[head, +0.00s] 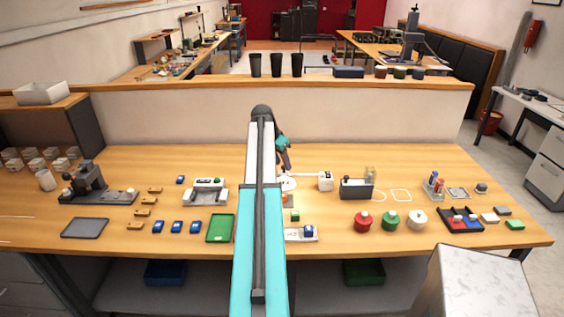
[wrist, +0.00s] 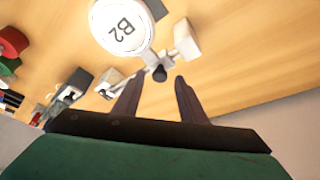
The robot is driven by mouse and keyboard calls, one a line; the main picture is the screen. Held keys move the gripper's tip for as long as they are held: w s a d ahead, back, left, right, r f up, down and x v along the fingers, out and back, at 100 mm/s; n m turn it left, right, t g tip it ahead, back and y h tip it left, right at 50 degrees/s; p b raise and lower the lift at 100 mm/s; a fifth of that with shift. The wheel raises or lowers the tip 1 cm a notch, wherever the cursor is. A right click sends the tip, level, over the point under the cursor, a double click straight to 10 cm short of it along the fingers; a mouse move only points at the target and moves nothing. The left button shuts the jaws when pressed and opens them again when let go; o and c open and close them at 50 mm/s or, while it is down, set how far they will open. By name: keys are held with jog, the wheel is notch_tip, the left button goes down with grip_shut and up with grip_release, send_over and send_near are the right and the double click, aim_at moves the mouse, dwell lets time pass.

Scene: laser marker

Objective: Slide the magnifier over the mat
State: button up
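The magnifier's round white-rimmed lens (wrist: 122,25) is at the top of the wrist view, with large "B2" lettering showing in it. A pale arm joins it to a white block (wrist: 187,40), and a dark knob (wrist: 160,73) stands on that arm. My gripper (wrist: 158,84) is open, its two dark fingers apart, with the knob between or just beyond the tips; contact cannot be told. In the head view the magnifier's block (head: 325,181) is right of my arm, and the lens (head: 289,184) is partly hidden by my arm. I cannot clearly identify the mat.
A grey device (head: 356,188) stands right of the magnifier. Red (head: 362,221), green (head: 390,220) and white round pieces stand at the front right. A green tray (head: 219,228) lies left of my arm. A low partition (head: 370,115) closes the table's back. Bare wood lies behind the magnifier.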

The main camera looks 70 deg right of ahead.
jog(key=shift+d+f, duration=0.15)
jog(key=shift+f, duration=0.3)
jog(key=shift+c, duration=0.3)
grip_shut()
jog(key=shift+w+b, duration=0.3)
jog(key=shift+w, duration=0.25)
jog(key=shift+o, duration=0.3)
grip_release()
jog(key=shift+a, duration=0.2)
